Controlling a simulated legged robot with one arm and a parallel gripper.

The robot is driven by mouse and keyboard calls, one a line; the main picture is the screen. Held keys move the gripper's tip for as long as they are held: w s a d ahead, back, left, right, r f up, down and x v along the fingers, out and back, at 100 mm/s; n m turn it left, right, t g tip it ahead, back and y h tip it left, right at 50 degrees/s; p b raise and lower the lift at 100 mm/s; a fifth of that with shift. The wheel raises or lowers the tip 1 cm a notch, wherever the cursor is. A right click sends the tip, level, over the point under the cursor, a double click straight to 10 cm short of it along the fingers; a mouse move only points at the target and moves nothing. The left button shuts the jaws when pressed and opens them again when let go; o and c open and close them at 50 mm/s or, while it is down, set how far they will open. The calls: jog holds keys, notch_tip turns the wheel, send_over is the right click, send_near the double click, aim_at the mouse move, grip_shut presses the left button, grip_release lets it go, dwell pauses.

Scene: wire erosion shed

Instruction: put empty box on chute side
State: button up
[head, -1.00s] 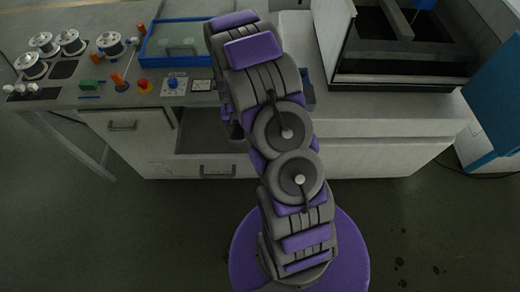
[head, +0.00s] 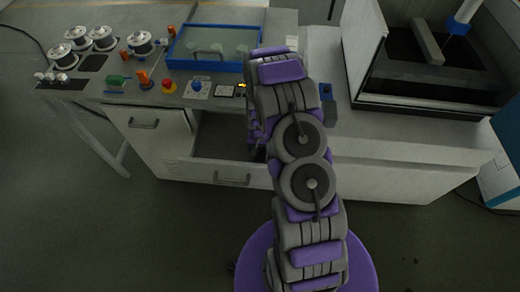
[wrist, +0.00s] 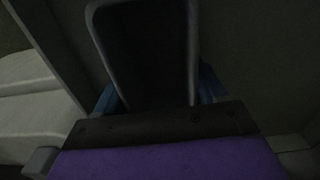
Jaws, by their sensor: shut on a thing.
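In the wrist view, my gripper (wrist: 158,90) has blue fingers on both sides of a dark, open-topped box (wrist: 192,45) with a thin grey rim. The gripper is shut on this box, and its inside looks dark and empty. In the head view my arm hides the gripper and the box. An open drawer (head: 225,173) in the cabinet below the counter shows just left of my arm. I cannot tell a chute in either view.
A blue-framed tray (head: 205,66) under a clear cover stands on the counter. A machine with a dark tank (head: 430,103) stands at the right. The floor in front is clear.

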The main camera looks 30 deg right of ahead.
jog(key=shift+d, duration=0.25)
jog(key=o, duration=0.9)
jog(key=shift+c, duration=0.2)
jog(key=shift+o, duration=1.3)
jog(key=shift+a, duration=0.1)
jog(key=shift+r, duration=0.1)
notch_tip(320, 180, up, 14)
jog(key=p, duration=0.2)
notch_tip(320, 180, up, 13)
jog(key=n, duration=0.2)
send_over(260, 154)
jog(key=s+a, duration=0.6)
jog(key=s+a+r+n, duration=0.1)
jog(key=s+r, duration=0.3)
jog(key=s, duration=0.4)
jog(key=s+a+r+n+g, duration=0.1)
jog(key=s+a+r, duration=0.3)
jog(key=s, duration=0.5)
jog(key=s+a+r+n, duration=0.2)
jog(key=s+r, duration=0.4)
jog(key=s, duration=0.2)
jog(key=shift+s+a+r+g, duration=0.15)
jog(key=shift+s+a+g, duration=0.15)
jog(key=shift+s+g, duration=0.1)
